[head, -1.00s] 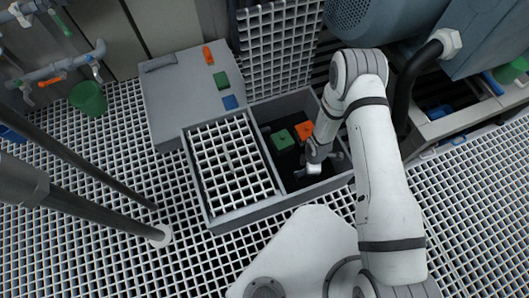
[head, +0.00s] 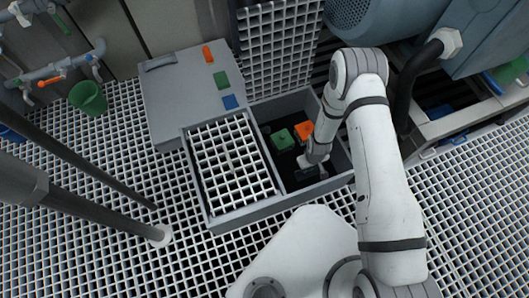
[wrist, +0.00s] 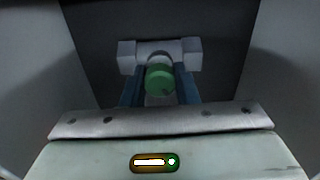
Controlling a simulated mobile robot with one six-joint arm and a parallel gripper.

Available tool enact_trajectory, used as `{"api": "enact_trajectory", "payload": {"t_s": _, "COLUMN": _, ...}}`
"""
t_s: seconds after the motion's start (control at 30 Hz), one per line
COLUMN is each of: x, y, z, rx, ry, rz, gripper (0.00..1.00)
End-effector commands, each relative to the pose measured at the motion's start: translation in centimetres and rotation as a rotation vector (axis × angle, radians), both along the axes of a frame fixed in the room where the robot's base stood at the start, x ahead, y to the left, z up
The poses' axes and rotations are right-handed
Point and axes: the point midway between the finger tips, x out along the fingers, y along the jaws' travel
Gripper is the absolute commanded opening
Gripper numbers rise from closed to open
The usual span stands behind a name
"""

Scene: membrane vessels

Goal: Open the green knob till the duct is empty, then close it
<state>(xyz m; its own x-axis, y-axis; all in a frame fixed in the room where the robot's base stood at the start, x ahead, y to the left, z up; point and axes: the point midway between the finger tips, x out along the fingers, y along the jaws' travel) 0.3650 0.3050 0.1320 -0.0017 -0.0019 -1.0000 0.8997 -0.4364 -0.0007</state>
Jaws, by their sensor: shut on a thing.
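In the wrist view a round green knob (wrist: 160,80) sits between the blue fingers of my gripper (wrist: 160,86), which is shut on it. A pale grey crosspiece (wrist: 126,54) lies behind the knob. In the head view my gripper (head: 312,168) reaches down into the open part of a grey floor duct (head: 262,227). The knob in its grasp is hidden there by the gripper. A separate green block (head: 282,139) and an orange block (head: 304,131) lie in the same opening, apart from the gripper. The inside is dark; I cannot tell whether it holds liquid.
A grating (head: 228,165) covers the duct's left part. A grey box (head: 180,100) with orange, green and blue marks stands behind it. A green bucket (head: 88,98) and pipes with valves (head: 50,72) are at left. Blue machinery (head: 395,18) stands at back right.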

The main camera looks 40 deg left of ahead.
Motion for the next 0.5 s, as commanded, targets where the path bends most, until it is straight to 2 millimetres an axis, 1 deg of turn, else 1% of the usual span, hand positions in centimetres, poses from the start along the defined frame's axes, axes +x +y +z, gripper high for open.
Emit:
{"api": "enact_trajectory", "payload": {"t_s": 0.03, "x": 0.8, "y": 0.38, "z": 0.18, "rx": 0.013, "ry": -0.013, "rz": -0.066, "gripper": 0.07}}
{"api": "enact_trajectory", "payload": {"t_s": 0.1, "x": 0.82, "y": 0.37, "z": 0.13, "rx": 0.015, "ry": -0.013, "rz": -0.181, "gripper": 0.07}}
{"api": "enact_trajectory", "payload": {"t_s": 0.2, "x": 0.81, "y": 0.32, "z": 0.05, "rx": 0.014, "ry": -0.012, "rz": -0.309, "gripper": 0.07}}
{"api": "enact_trajectory", "payload": {"t_s": 0.33, "x": 0.77, "y": 0.17, "z": 0.07, "rx": 0.012, "ry": -0.009, "rz": -0.43, "gripper": 0.08}}
{"api": "enact_trajectory", "payload": {"t_s": 0.43, "x": 0.76, "y": 0.0, "z": 0.51, "rx": 0.01, "ry": -0.008, "rz": -0.596, "gripper": 0.08}}
{"api": "enact_trajectory", "payload": {"t_s": 0.5, "x": 0.76, "y": -0.07, "z": 0.39, "rx": 0.01, "ry": -0.007, "rz": -0.692, "gripper": 0.08}}
